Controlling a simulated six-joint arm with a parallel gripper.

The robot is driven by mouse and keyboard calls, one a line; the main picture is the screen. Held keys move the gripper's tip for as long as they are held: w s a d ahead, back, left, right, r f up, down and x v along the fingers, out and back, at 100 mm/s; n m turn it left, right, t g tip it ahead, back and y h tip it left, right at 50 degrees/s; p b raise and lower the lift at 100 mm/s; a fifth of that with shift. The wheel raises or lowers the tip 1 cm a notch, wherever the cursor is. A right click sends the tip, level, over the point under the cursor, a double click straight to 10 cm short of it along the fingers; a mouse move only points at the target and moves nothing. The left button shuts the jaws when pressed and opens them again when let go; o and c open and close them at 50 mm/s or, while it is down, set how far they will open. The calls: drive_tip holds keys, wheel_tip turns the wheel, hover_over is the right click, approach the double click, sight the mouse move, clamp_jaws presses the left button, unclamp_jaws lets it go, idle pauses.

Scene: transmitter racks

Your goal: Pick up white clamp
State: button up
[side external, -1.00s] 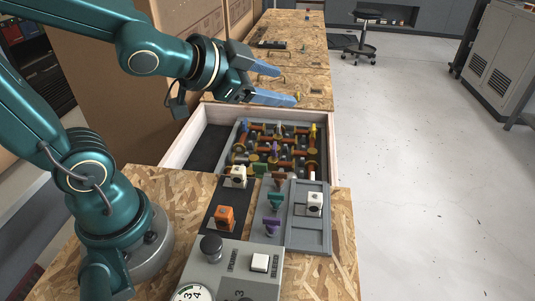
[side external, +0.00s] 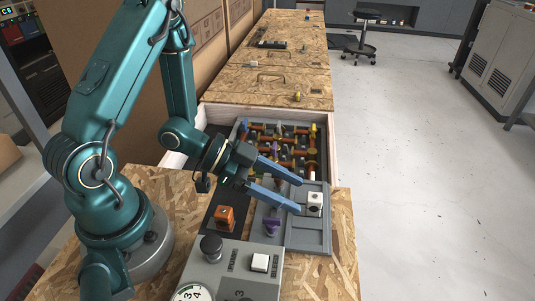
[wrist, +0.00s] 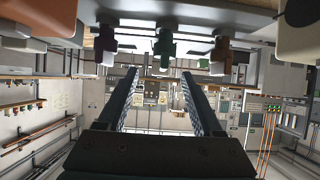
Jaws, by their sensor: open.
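The white clamp (side external: 314,201) stands upright on the grey panel at the right of the work board in the side view. My gripper (side external: 299,196) is open, with its two blue fingers pointing right. Their tips are close to the left side of the clamp; whether they touch it I cannot tell. In the wrist view the open fingers (wrist: 159,76) have nothing between them.
An orange clamp (side external: 225,217) and a purple clamp (side external: 271,225) stand left of the white one. A grey control box (side external: 238,262) with a black knob is in front. Behind is an open drawer (side external: 324,140) with orange pipework. My arm hides part of the board.

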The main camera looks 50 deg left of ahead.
sight(309, 200)
drive_tip(key=shift+x, duration=2.45)
clamp_jaws()
